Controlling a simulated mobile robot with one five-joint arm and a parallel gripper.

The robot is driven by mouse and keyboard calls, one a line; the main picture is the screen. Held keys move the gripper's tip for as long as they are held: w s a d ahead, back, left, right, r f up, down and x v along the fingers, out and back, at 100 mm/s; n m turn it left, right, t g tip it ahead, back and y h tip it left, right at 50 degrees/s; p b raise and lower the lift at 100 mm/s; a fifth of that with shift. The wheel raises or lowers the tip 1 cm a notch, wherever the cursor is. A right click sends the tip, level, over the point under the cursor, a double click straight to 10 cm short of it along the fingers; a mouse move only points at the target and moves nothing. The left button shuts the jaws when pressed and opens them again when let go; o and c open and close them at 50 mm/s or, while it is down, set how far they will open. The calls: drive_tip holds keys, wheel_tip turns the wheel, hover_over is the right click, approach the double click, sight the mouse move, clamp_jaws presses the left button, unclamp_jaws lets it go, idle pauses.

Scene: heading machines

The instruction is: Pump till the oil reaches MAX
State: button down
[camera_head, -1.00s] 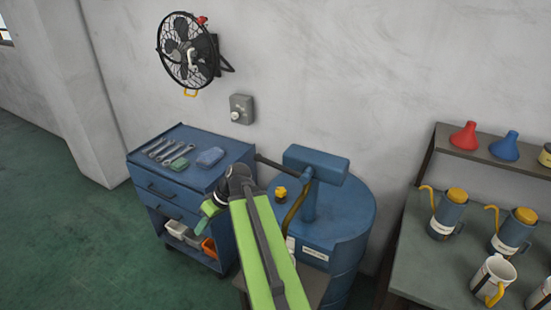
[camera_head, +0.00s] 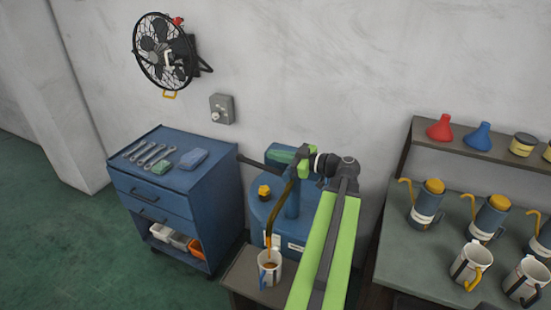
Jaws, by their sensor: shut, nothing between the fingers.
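The blue oil drum (camera_head: 262,212) stands against the wall with a hand pump on top. Its dark lever (camera_head: 257,164) sticks out to the left. The brown spout (camera_head: 282,209) curves down over a white mug (camera_head: 270,275) on a low stand. Brown oil (camera_head: 270,265) shows inside the mug, and an orange strand hangs between spout and mug. The mug's MAX mark cannot be read. My gripper (camera_head: 284,158) is shut and empty, pointing left at the pump head, which it partly hides. I cannot tell whether it touches the pump or lever.
A blue tool cabinet (camera_head: 182,200) with wrenches on top stands left of the drum. A bench (camera_head: 415,262) with oil cans and mugs stands at right, below a shelf (camera_head: 400,140) with funnels. A fan (camera_head: 165,52) and switch box (camera_head: 222,108) are on the wall.

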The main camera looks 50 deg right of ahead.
hover_over(257, 165)
drive_tip(key=v, duration=0.2)
drive_tip(key=f, duration=0.1)
drive_tip(key=f+b, duration=0.1)
drive_tip(key=w+f+b, duration=0.1)
drive_tip(key=b, duration=0.1)
drive_tip(key=shift+w+a+f, duration=0.2)
drive_tip(key=shift+f, duration=0.2)
drive_tip(key=shift+w+d+f+b, duration=0.15)
drive_tip(key=shift+f+b, duration=0.45)
drive_tip(key=shift+b, duration=0.2)
drive_tip(key=shift+w+p, duration=0.1)
drive_tip(key=shift+p, duration=0.25)
